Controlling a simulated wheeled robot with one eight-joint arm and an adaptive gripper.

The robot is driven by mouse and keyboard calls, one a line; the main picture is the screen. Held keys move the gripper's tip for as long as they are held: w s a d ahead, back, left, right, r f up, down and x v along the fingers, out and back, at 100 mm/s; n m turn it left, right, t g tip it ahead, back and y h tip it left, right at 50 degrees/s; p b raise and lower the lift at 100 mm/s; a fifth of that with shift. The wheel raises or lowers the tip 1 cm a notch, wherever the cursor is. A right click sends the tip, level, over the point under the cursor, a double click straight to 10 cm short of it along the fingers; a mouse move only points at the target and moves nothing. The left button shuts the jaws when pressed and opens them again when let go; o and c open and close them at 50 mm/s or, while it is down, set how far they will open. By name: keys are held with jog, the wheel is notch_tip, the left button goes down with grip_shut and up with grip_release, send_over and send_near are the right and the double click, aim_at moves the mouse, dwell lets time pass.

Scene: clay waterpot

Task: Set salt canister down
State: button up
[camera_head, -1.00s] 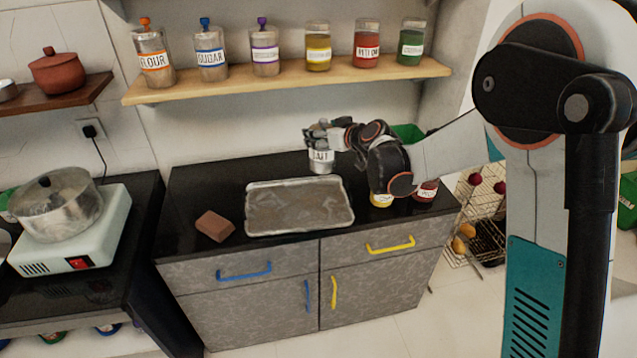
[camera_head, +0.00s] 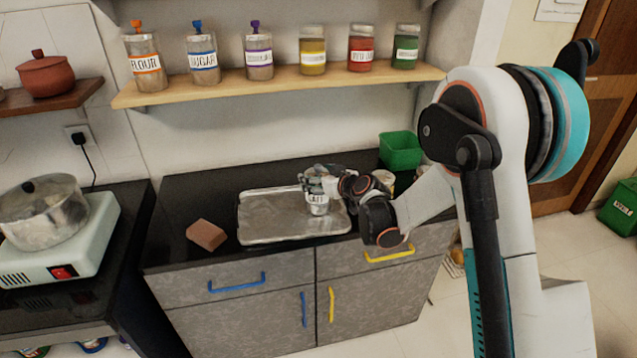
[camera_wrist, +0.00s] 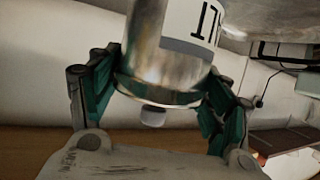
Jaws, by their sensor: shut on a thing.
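The salt canister (camera_head: 318,205) is a small clear and metallic jar with a white label. It is in my gripper (camera_head: 322,184), at the right part of the metal tray (camera_head: 270,218) on the black counter. In the wrist view the canister (camera_wrist: 165,75) sits between the two green-padded fingers of my gripper (camera_wrist: 160,95), which is shut on it. I cannot tell from the head view whether its base touches the tray. The fingers and wrist hide part of the canister.
A brown block (camera_head: 206,235) lies left of the tray. A green bin (camera_head: 400,150) stands at the counter's back right. A pot (camera_head: 42,215) sits on a stove at left. The shelf above (camera_head: 280,84) holds several jars. Bare counter lies behind the tray.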

jog(key=shift+f, duration=0.25)
jog(key=shift+f, duration=0.15)
jog(key=o, duration=2.1)
jog(key=shift+c, duration=0.2)
